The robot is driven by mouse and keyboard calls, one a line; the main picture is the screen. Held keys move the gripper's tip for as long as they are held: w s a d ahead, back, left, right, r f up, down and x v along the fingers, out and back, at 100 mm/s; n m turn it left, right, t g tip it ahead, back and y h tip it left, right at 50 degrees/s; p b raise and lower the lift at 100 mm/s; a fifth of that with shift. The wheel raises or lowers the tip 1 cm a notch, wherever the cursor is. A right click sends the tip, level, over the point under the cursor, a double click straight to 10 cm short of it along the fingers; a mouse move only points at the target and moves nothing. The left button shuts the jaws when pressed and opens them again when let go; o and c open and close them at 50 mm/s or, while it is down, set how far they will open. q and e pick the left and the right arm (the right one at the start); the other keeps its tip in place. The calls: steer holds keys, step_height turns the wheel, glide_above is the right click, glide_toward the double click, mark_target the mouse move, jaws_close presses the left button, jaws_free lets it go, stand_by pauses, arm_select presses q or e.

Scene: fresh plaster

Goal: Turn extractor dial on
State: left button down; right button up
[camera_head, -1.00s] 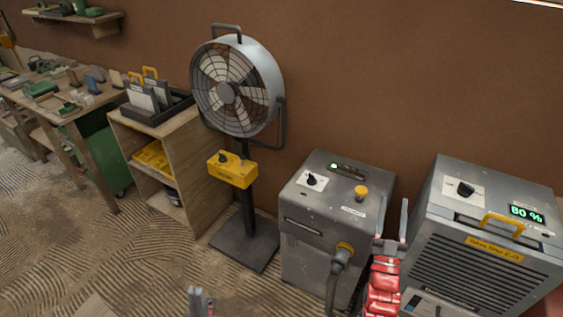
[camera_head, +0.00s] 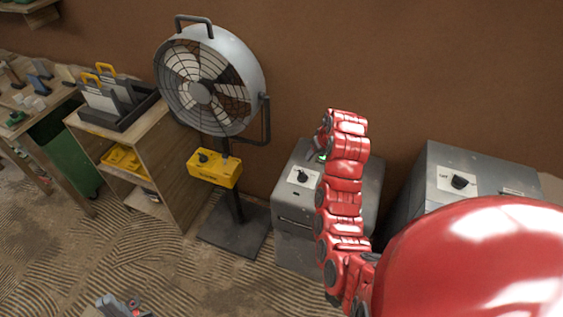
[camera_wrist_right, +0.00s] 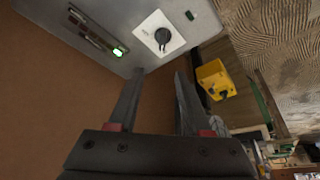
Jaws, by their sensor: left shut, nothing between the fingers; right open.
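The extractor, a grey box cabinet (camera_head: 296,214), stands in the middle right of the head view. Its black dial (camera_head: 301,175) sits on a white plate on the top panel. In the right wrist view the dial (camera_wrist_right: 163,38) is just beyond the fingertips, beside a lit green indicator (camera_wrist_right: 119,52). My right gripper (camera_wrist_right: 158,72) is open and empty, apart from the dial. In the head view my red right arm covers part of the cabinet's top and front. My left gripper (camera_head: 118,306) is shut and empty at the bottom left of the head view.
A fan (camera_head: 208,80) on a stand with a yellow control box (camera_head: 214,168) is left of the extractor. A wooden shelf unit (camera_head: 170,150) is further left. The brown wall is close behind.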

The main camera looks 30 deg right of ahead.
steer(key=b, duration=0.5)
glide_toward(303, 173)
steer(key=p+x, duration=0.1)
steer(key=x, duration=0.6)
steer(key=shift+w+d, duration=0.1)
steer(key=shift+p+x, duration=0.4)
steer(key=shift+x, duration=0.55)
jaws_close()
